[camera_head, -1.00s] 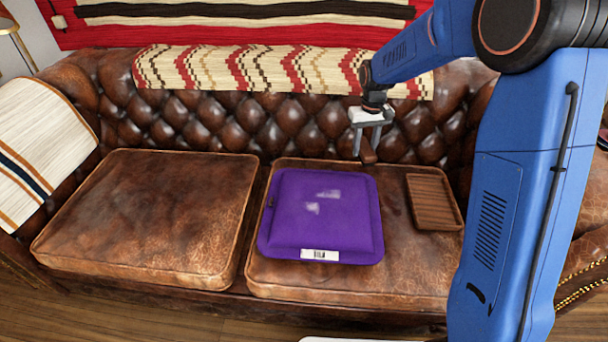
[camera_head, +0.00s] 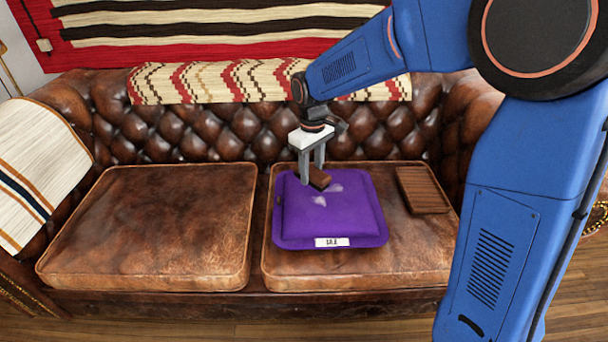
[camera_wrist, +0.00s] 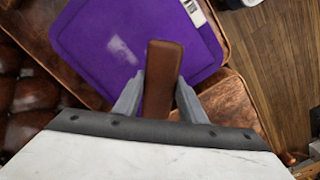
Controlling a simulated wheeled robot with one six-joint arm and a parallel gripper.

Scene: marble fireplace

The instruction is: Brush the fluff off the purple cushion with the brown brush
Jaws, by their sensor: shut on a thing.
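The purple cushion (camera_head: 350,222) lies on the right-hand leather seat of the sofa, with a white label at its front edge. Two pale patches of fluff (camera_head: 320,201) show on its upper middle; one pale patch (camera_wrist: 122,50) is clear in the wrist view. My gripper (camera_head: 312,178) is over the cushion's back left part, pointing down. It is shut on the brown brush (camera_wrist: 163,72), which also shows between the fingers in the head view (camera_head: 319,178). The brush is just left of the fluff. I cannot tell whether it touches the cushion.
A brown slatted tray (camera_head: 424,190) lies on the seat to the right of the cushion. The left seat (camera_head: 150,225) is bare. The tufted sofa back (camera_head: 225,135) rises behind, with a patterned cloth (camera_head: 215,82) over its top.

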